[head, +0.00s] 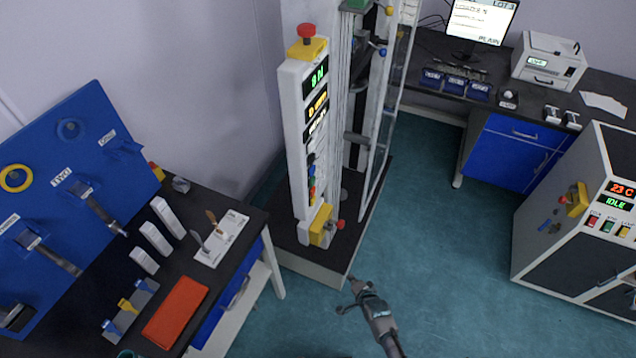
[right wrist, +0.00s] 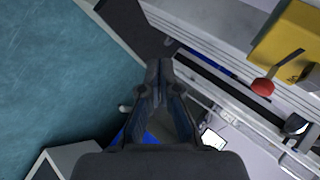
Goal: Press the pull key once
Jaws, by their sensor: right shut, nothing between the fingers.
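A tall white test machine panel (head: 305,140) stands in the middle of the head view, with green and amber displays. Below the displays is a column of small coloured keys (head: 312,180); their labels are too small to read, so I cannot tell which is the pull key. My right gripper (head: 354,287) is shut and empty, low in front of the machine base, below and right of the keys and apart from them. In the right wrist view its closed fingers (right wrist: 159,72) point toward the machine's base and frame. My left gripper is not in view.
A yellow box with a red knob (head: 322,226) sits low on the panel; it shows in the right wrist view (right wrist: 285,45). A dark bench (head: 245,262) with a blue tool board (head: 60,200) stands left. A white cabinet (head: 560,205) stands right. Floor (head: 440,220) between is clear.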

